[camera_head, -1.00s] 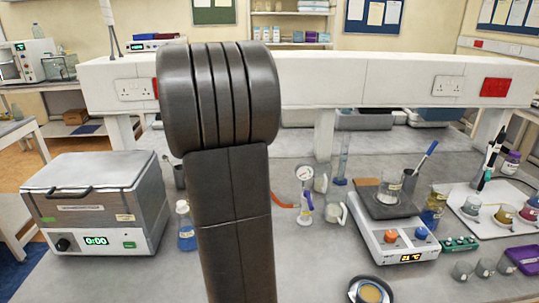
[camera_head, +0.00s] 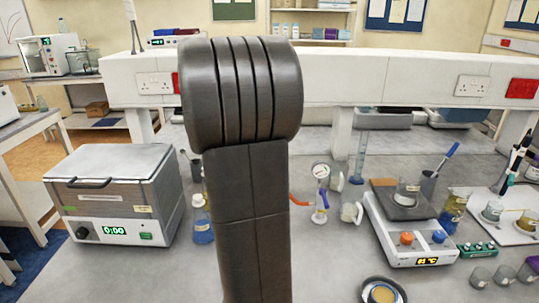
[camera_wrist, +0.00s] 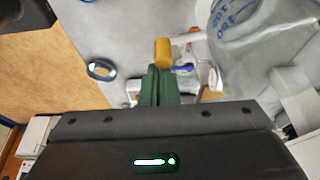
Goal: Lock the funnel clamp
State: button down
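The glass filter assembly with a round gauge (camera_head: 320,170) stands on the bench right of my arm in the head view. A purple-blue part (camera_head: 319,215) is low on it, and a red-orange piece (camera_head: 300,200) sticks out to its left. In the wrist view, my gripper (camera_wrist: 162,66) has green fingers close together, with a yellow-orange block at their tips. I cannot tell whether the block is part of the fingers. A blue lever-like part (camera_wrist: 183,69) lies just right of the tips; contact is unclear. My arm hides the gripper in the head view.
A large clear vessel with blue markings (camera_wrist: 237,30) is close at right in the wrist view. A blue-liquid bottle (camera_head: 202,222) and a heating bath (camera_head: 115,192) stand left. A hotplate (camera_head: 415,240) and a round dish (camera_head: 382,292) are right.

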notch_tip(320, 180, up, 10)
jog(key=shift+d+f, duration=0.25)
jog(key=shift+d, duration=0.05)
dwell(0.5)
notch_tip(320, 180, down, 10)
jog(key=shift+r, duration=0.25)
dwell(0.4)
jog(key=shift+s, duration=0.15)
